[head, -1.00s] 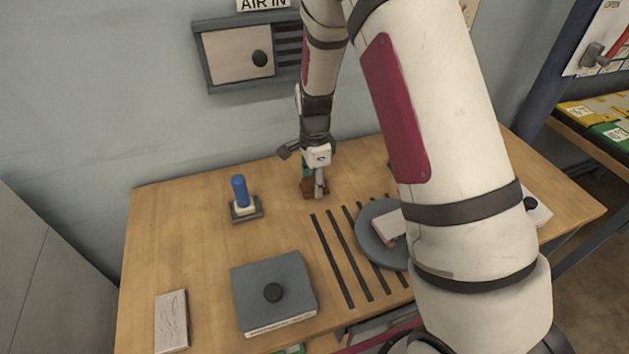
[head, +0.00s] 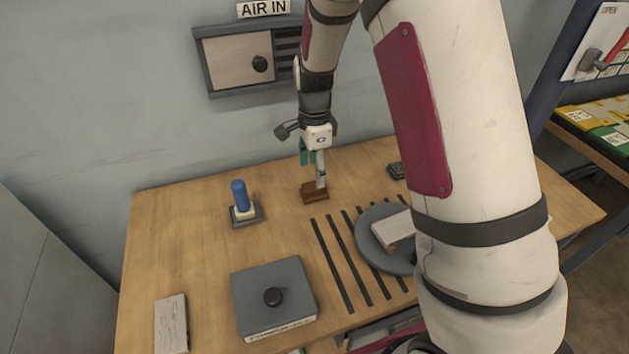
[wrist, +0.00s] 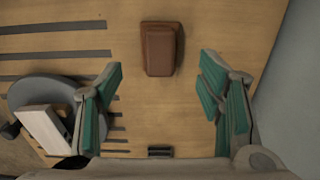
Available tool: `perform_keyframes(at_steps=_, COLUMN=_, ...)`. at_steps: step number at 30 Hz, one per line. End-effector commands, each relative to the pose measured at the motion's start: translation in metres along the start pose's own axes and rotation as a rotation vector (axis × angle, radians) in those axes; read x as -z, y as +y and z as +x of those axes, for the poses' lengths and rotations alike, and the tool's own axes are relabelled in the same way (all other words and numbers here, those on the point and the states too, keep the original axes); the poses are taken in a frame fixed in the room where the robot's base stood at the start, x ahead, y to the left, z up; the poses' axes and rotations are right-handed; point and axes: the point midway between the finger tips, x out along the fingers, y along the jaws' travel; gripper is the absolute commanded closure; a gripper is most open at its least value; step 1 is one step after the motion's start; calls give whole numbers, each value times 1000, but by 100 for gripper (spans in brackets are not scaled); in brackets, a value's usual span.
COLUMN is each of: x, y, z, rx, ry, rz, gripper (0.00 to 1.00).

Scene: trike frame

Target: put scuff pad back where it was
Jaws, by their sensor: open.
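My gripper (head: 313,170) is just above the block in the head view, pointing down. Its teal-padded fingers are spread wide and hold nothing. In the wrist view the block lies beyond the gap between the fingers, apart from both.
A blue-handled item (head: 239,196) stands on a small grey base to the left. Dark strips (head: 333,262) run beside a grey round plate (head: 372,251) bearing a pale block (head: 393,229).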

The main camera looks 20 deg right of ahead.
Motion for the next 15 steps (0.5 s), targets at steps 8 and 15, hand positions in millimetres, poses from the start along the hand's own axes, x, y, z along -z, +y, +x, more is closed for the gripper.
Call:
perform_keyframes(at_steps=8, x=0, y=0, z=-46, rx=3, ry=0, rz=-1, gripper=39)
perform_keyframes(at_steps=15, x=0, y=0, z=-57, rx=0, ry=0, rz=-2, gripper=39)
